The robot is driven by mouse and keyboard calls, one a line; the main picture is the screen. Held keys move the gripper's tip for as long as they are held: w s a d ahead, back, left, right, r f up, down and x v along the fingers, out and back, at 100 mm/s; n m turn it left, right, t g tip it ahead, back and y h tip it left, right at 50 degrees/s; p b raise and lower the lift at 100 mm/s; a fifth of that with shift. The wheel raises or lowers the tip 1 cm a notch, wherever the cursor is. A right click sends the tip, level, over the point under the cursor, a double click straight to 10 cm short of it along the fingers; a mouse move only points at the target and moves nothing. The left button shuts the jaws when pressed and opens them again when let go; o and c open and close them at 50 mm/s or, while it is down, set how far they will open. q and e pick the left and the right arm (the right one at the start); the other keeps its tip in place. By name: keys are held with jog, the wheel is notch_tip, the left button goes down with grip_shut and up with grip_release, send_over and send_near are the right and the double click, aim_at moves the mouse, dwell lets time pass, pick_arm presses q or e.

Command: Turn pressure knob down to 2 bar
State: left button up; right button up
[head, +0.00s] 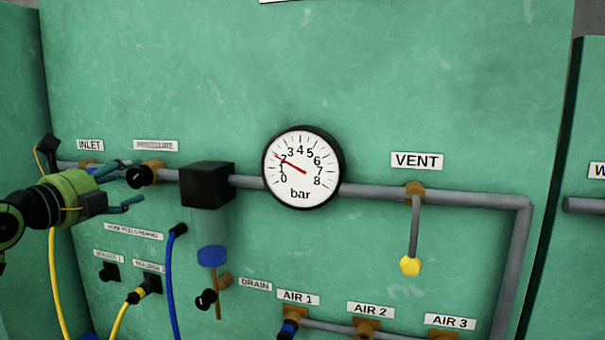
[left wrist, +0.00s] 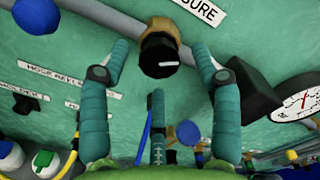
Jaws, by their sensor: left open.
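The pressure knob (head: 140,176) is black on a brass fitting on the grey pipe under a label. In the left wrist view the knob (left wrist: 158,55) shows a white line mark and sits between the two upper fingertips, with a gap on each side. My left gripper (head: 126,187) is open around the knob's front and holds nothing; it also shows in the left wrist view (left wrist: 160,65), with a third finger below. The round bar gauge (head: 300,190) has its red needle close to the 2 mark, seemingly slightly above it. My right gripper is not in view.
A black block (head: 207,185) with a blue-bottomed bowl (head: 212,256) is right of the knob. A yellow-tipped vent lever (head: 411,265) hangs farther right. Blue (head: 168,290) and yellow (head: 53,280) hoses hang below.

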pick_arm(q)
jog(key=b+v, duration=0.2)
jog(key=v, duration=0.3)
jog(key=shift+s+a+b, duration=0.1)
jog(key=shift+s+b, duration=0.05)
jog(key=shift+b, duration=0.15)
